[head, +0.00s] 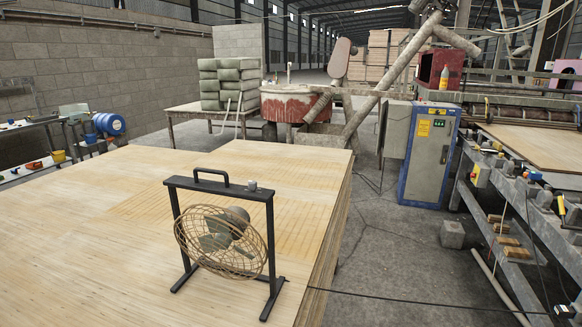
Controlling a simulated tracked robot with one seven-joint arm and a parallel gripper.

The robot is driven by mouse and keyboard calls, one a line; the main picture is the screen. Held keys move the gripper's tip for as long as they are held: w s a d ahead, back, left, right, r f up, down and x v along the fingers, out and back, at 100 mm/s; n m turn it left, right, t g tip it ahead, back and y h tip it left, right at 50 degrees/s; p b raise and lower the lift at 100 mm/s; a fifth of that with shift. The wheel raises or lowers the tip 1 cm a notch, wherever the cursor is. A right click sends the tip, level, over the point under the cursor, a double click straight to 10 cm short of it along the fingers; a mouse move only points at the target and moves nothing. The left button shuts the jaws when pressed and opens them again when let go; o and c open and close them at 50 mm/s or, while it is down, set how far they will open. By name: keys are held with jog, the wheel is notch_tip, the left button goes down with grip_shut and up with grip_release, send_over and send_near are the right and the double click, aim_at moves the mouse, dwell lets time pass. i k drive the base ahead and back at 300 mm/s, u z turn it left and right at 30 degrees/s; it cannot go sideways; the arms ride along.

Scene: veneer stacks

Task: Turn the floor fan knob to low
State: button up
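The floor fan (222,242) stands on a large veneer stack (110,215) at the left front in the head view. It has a black frame with a top handle and a round, tan wire cage tilted in the frame. A small light knob (252,185) sits on the top bar, right of the handle. Its setting is too small to read. My gripper is not in view.
The stack's right edge drops to the concrete floor (420,270), where a dark cable runs from near the fan. A blue-grey cabinet (428,155) and a machine line stand at the right. A red-white tub (295,105) and stacked green sacks (230,82) are behind. The veneer left of the fan is clear.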

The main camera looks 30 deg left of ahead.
aim_at(252, 184)
jog(key=z, duration=0.05)
jog(key=i, duration=1.05)
jog(key=u, duration=2.25)
